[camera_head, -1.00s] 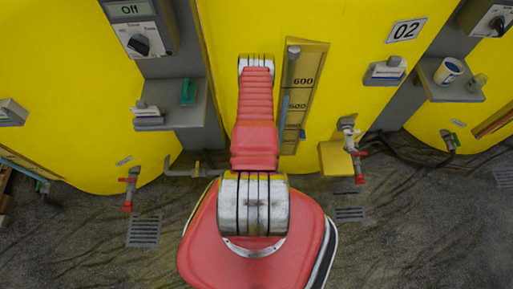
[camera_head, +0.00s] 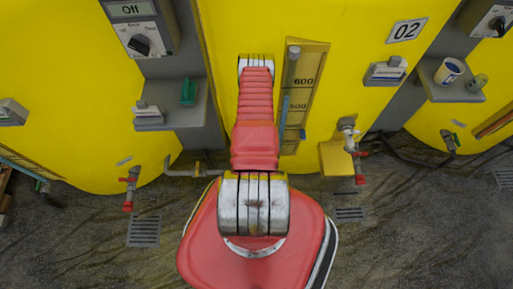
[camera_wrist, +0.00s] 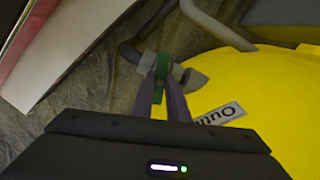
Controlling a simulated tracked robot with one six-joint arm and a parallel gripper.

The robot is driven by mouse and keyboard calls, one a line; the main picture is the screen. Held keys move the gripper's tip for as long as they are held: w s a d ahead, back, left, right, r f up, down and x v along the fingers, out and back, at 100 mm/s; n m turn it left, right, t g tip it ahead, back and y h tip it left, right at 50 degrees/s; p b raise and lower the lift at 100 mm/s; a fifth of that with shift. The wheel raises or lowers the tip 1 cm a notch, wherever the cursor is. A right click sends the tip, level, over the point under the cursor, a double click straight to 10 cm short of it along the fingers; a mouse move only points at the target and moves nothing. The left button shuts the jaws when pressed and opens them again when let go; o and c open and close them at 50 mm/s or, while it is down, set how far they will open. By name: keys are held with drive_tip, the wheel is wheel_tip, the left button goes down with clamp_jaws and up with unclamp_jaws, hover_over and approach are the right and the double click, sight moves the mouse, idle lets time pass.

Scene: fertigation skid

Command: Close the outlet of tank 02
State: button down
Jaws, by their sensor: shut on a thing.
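Tank 02 (camera_head: 350,60) is the large yellow tank in the middle of the head view, with a white 02 plate (camera_head: 406,30). In the wrist view, my gripper (camera_wrist: 164,84) is shut on a green valve handle (camera_wrist: 161,66), one finger on each side of it. The handle sits on a grey valve body (camera_wrist: 190,80) beside a yellow tank wall. A white label (camera_wrist: 214,117), only partly readable as "Outl", is on that wall. My arm hides the gripper and this valve in the head view.
A tap with a red handle (camera_head: 360,168) hangs at the right of tank 02. Another red-handled tap (camera_head: 129,190) is at the left. A grey pipe (camera_head: 190,172) runs low between them. Floor grates (camera_head: 144,229) lie in front. A grey shelf (camera_head: 178,112) juts out at left.

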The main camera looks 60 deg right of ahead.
drive_tip(key=shift+w+d+m, duration=0.1)
drive_tip(key=shift+d+m, duration=0.1)
drive_tip(key=shift+m, duration=0.9)
drive_tip(key=c, duration=1.7)
unclamp_jaws()
drive_tip(key=shift+a, duration=0.1)
drive_tip(key=shift+r, duration=0.1)
drive_tip(key=shift+r, duration=6.8)
drive_tip(key=shift+c, duration=0.5)
